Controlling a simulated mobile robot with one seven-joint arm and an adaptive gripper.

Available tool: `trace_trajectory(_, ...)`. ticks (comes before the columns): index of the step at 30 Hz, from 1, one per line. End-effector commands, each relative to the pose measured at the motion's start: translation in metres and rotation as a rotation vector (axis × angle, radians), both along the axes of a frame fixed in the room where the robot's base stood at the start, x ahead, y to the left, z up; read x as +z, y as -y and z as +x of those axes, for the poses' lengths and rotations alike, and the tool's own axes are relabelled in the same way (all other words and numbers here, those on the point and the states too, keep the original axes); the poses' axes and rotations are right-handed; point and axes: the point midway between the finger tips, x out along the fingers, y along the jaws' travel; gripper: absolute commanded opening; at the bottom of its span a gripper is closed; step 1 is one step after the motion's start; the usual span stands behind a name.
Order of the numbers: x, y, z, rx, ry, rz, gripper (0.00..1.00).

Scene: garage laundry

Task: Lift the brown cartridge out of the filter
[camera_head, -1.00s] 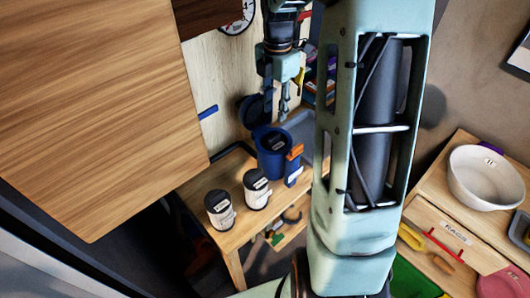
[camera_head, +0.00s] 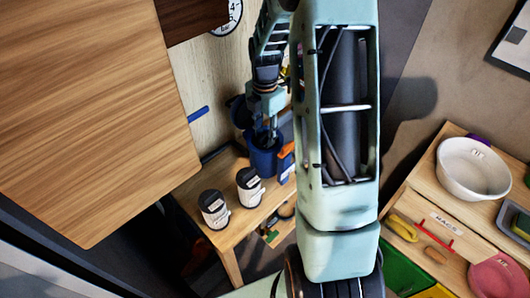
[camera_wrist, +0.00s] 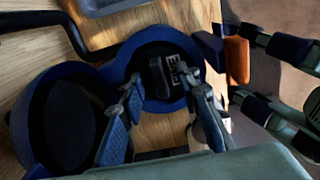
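The filter is a blue round housing (camera_head: 266,162) with an open top on the wooden bench. In the wrist view its blue rim (camera_wrist: 143,39) surrounds a dark piece with a white label (camera_wrist: 182,72) and a raised dark bar. This piece appears to be the cartridge, but its brown colour cannot be made out. My gripper (camera_wrist: 166,100) is open, its two fingers apart over the mouth of the housing. In the head view my gripper (camera_head: 263,140) points down at the opening, and the fingertips' depth is hard to tell. A round blue lid (camera_wrist: 20,125) lies open beside the housing.
Two dark-topped, labelled white canisters (camera_head: 214,209) (camera_head: 249,187) stand in front of the filter. An orange handle (camera_wrist: 237,58) juts from the housing's side. A grey tray (camera_wrist: 105,5) lies behind. A white bowl (camera_head: 473,168) stands on a separate cabinet at right.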

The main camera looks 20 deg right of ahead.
Motion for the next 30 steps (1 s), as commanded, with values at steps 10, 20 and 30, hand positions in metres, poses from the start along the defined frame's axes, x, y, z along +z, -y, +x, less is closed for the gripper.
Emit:
trace_trajectory(10, 0.0005, 0.0, 0.0002, 0.0, 0.0, 0.0, 0.0)
trace_trajectory(20, 0.001, 0.0001, 0.0006, 0.0, 0.001, -0.001, 0.0)
trace_trajectory(30, 0.0078, 0.0004, 0.0014, -0.001, 0.004, -0.001, 0.0)
